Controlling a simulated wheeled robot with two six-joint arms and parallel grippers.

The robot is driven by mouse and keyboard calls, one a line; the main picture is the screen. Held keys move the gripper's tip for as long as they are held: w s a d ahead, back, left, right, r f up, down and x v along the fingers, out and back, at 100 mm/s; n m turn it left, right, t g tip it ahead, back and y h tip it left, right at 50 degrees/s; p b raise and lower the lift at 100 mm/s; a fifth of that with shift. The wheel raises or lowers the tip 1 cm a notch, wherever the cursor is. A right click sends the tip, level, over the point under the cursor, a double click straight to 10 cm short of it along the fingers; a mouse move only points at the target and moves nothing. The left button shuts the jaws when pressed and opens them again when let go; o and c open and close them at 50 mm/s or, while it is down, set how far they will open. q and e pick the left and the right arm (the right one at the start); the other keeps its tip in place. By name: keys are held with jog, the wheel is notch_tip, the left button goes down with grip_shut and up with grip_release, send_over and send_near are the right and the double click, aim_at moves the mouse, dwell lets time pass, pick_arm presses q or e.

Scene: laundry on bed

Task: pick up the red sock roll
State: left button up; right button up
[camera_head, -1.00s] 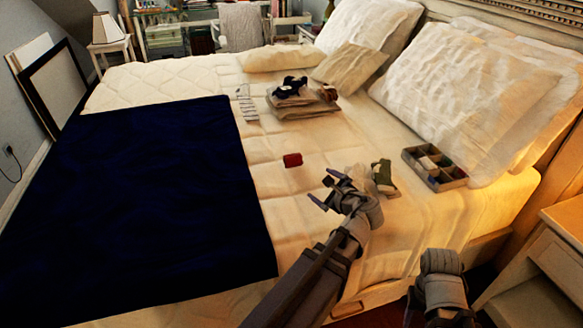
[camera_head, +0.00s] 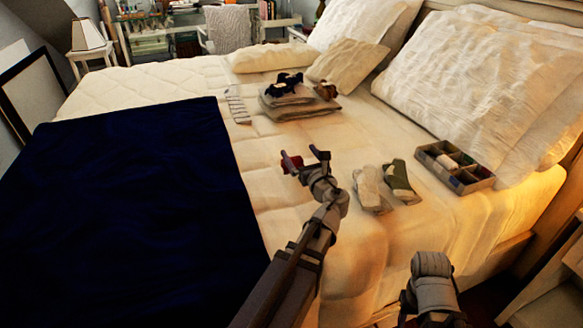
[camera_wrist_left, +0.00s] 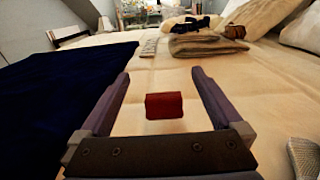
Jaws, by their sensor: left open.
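The red sock roll (camera_wrist_left: 164,105) lies on the cream bedspread. In the left wrist view it shows between the two fingers of my left gripper (camera_wrist_left: 161,74), with bedspread visible on both sides of it. In the head view my left gripper (camera_head: 305,157) is open over the bed. There only a bit of the red sock roll (camera_head: 297,161) shows beside the left finger; the rest is hidden. I cannot tell how high the fingers are above it. Part of my right arm shows at lower right, without its fingers.
A dark blue blanket (camera_head: 130,210) covers the left of the bed. A grey sock (camera_head: 369,190) and a green-white sock (camera_head: 401,181) lie right of my left gripper. A divided box (camera_head: 455,184) stands near the pillows. Folded clothes (camera_head: 298,108) lie behind.

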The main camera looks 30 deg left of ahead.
aim_at(292, 156)
pick_arm(q)
notch_tip(292, 156, down, 7)
jog(key=b, duration=0.5)
jog(key=shift+s+d+r+b, duration=0.15)
jog(key=shift+b, duration=0.25)
jog(key=shift+x, duration=3.8)
jog(key=shift+r, duration=0.1)
jog(key=shift+c, duration=0.2)
jog(key=c, duration=1.1)
jog(key=shift+r, duration=0.1)
notch_tip(292, 156, up, 10)
jog(key=p, duration=1)
